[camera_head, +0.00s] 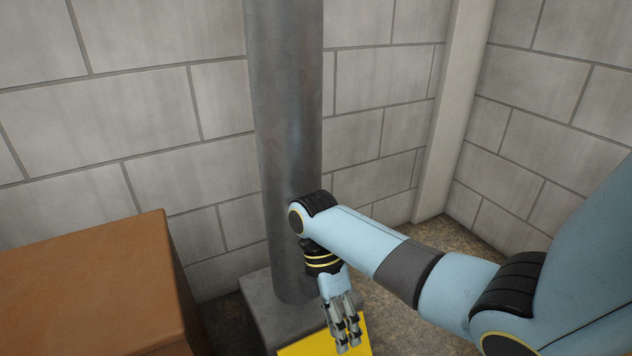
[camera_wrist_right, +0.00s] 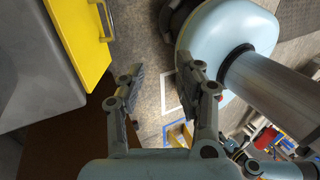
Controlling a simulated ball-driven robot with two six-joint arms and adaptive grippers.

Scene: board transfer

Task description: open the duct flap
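The duct flap is a yellow panel (camera_head: 300,350) on the front of a grey duct box (camera_head: 258,312), low in the head view and partly hidden behind my right gripper (camera_head: 347,340). In the right wrist view the flap (camera_wrist_right: 80,35) is at the upper left, against the grey box (camera_wrist_right: 35,70), with a grey bar handle (camera_wrist_right: 106,20). I cannot tell whether the flap stands slightly ajar. My right gripper (camera_wrist_right: 162,75) is open and empty, pointing down. Its fingers are apart from the handle, which lies to their left in the wrist view. My left gripper is not in view.
A round metal duct pipe (camera_head: 285,120) rises from the box, close behind my right wrist. A brown box (camera_head: 85,280) stands at the left. Block walls close the back and right. Bare floor (camera_head: 400,325) shows right of the duct box.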

